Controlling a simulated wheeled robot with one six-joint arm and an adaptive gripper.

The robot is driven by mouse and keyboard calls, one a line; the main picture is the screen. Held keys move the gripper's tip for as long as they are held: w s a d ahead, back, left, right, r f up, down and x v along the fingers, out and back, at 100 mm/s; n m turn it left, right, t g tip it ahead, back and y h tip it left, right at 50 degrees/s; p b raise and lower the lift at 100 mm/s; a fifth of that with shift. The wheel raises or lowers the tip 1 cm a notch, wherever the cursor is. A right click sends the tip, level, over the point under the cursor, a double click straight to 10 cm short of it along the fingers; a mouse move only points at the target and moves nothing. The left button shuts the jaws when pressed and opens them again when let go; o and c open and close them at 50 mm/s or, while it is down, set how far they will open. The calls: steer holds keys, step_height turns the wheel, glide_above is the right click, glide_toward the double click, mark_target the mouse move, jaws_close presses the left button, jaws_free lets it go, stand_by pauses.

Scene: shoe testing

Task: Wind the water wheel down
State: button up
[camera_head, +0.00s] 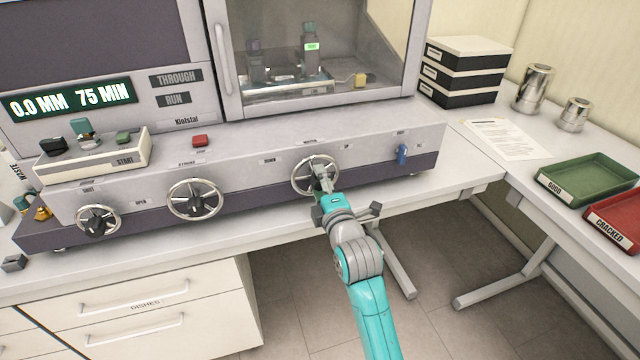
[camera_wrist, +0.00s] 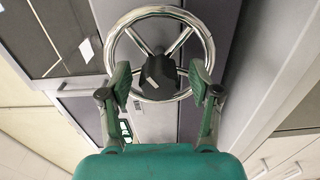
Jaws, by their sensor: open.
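The wheel at the right end of the bench machine's front (camera_head: 301,190) is a chrome spoked handwheel between labels reading DOWN and UP. In the wrist view the wheel (camera_wrist: 124,31) fills the top middle, with a dark hub (camera_wrist: 158,72) at its centre. My gripper (camera_head: 322,180) is in front of this wheel and hides part of its hub and lower rim. In the wrist view my gripper (camera_wrist: 161,84) is open, one finger at each side of the hub, with nothing between them but the view of the hub. I cannot tell whether the fingers touch the wheel.
Two similar wheels, a middle one (camera_head: 194,201) and a left one (camera_head: 97,221), sit on the same front. The display (camera_head: 70,98) reads 0.0 MM 75 MIN. Green (camera_head: 590,181) and red (camera_head: 615,222) trays stand on the right table.

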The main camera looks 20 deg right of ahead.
steer(key=shift+s, duration=0.1)
steer(key=s, duration=1.1)
steer(key=shift+s, duration=0.4)
steer(key=w+m, duration=0.4)
steer(key=m, duration=0.5)
steer(key=w+m, duration=0.4)
steer(key=m, duration=0.5)
steer(key=w+m, duration=0.3)
steer(key=m, duration=0.6)
steer(key=shift+w, duration=0.4)
steer(key=c, duration=1.1)
